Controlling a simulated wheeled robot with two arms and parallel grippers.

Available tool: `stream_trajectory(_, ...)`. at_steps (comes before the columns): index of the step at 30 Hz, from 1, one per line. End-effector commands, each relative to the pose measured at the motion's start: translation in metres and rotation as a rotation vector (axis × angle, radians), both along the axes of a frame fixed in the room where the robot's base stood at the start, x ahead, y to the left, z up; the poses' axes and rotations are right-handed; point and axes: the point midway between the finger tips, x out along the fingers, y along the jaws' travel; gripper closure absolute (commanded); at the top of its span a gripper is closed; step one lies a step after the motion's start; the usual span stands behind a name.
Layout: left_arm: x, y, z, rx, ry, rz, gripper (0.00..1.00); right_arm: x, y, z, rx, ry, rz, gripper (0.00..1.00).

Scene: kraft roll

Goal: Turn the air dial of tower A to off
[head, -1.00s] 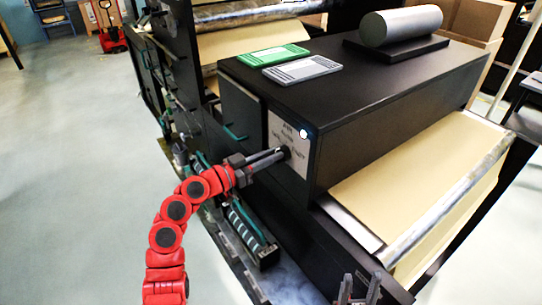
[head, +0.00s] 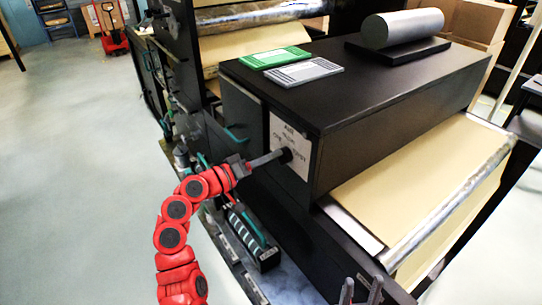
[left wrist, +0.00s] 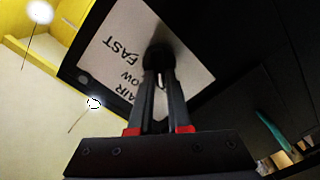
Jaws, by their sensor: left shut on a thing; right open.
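The air dial (head: 287,155) is a small dark round knob on a white label plate (head: 302,158) on the end of the black tower housing. The plate carries AIR and other small words; in the left wrist view the plate (left wrist: 115,65) shows AIR and FAST, upside down. My left gripper (head: 281,156) is shut on the dial (left wrist: 158,52), its fingers pointing straight at the plate; they largely hide the dial's pointer and the lettering behind. The dial's exact setting cannot be read. My right gripper (head: 361,287) is open and empty at the bottom edge.
A green card (head: 275,58) and a grey card (head: 303,72) lie on the housing top, with a grey cylinder (head: 402,27) on a black base behind. Brown paper (head: 400,190) runs under a metal roller (head: 450,200) to the right. Open floor lies left.

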Motion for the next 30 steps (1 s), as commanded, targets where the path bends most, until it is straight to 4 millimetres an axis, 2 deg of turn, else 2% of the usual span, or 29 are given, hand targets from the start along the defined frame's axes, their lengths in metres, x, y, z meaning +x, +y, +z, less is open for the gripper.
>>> stream_trajectory(12, 0.001, 0.0014, -0.0016, -0.106, 0.149, 0.001, 1.0, 0.0, 0.0, 0.0062, 0.0, 0.0, 0.0, 0.5)
stream_trajectory(28, 0.0012, 0.0014, -0.0024, -0.121, 0.169, 0.001, 1.0, 0.0, 0.0, 0.0065, 0.0, 0.0, 0.0, 0.5)
stream_trajectory(29, 0.0012, 0.0014, -0.0024, -0.121, 0.169, 0.001, 0.82, 0.0, 0.0, 0.0065, 0.0, 0.0, 0.0, 0.5)
stream_trajectory(30, 0.0012, 0.0014, -0.0024, -0.121, 0.169, 0.001, 0.75, 0.0, 0.0, 0.0065, 0.0, 0.0, 0.0, 0.5)
